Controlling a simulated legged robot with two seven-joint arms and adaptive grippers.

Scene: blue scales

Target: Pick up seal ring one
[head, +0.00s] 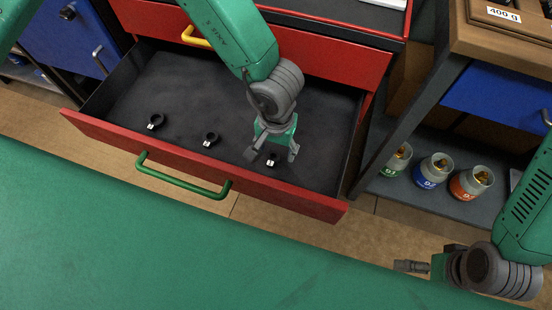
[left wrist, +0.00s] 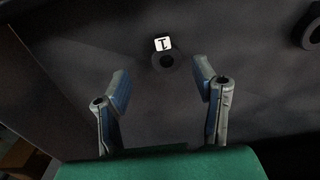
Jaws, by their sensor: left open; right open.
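Seal ring one, a small black ring with a white tag reading 1, lies on the dark drawer floor. It shows in the head view (head: 276,158) and in the left wrist view (left wrist: 177,63). My left gripper (head: 272,154) is open above it, pointing down. In the left wrist view the two fingers (left wrist: 161,78) stand on either side of the ring's line, with the ring slightly beyond the tips. I see no contact.
The open drawer (head: 300,199) has a red front and a green handle (head: 185,182). Two more black rings lie left of the gripper, one at far left (head: 156,122) and one in the middle (head: 211,139). Labelled jars (head: 432,171) stand on a shelf at right.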

